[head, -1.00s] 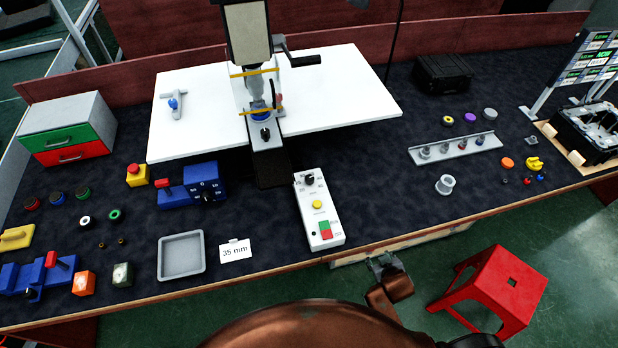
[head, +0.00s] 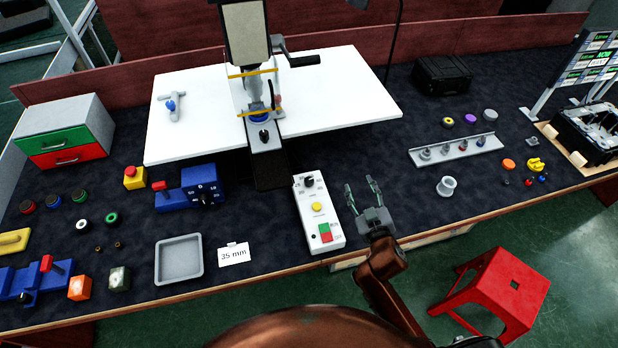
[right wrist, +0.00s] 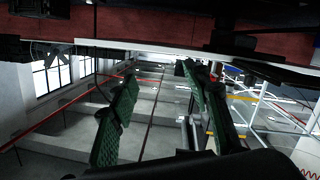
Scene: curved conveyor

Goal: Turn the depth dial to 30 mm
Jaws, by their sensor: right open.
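A white control box (head: 318,232) lies at the front middle of the bench with a black dial (head: 309,182) at its far end, a yellow button, and a green and red switch. A blue block (head: 203,178) left of it also carries a black knob and small white marks. I cannot tell which of these is the depth dial, and the scale marks are too small to read. A white card (head: 234,254) reads 35 mm. My right gripper (head: 362,184) is open and empty, just right of the control box and apart from it. My left gripper is out of view.
A grey tray (head: 180,278) lies at left front. A grey rail (head: 456,149) with fittings is to the right. Dark bench is clear between gripper and rail.

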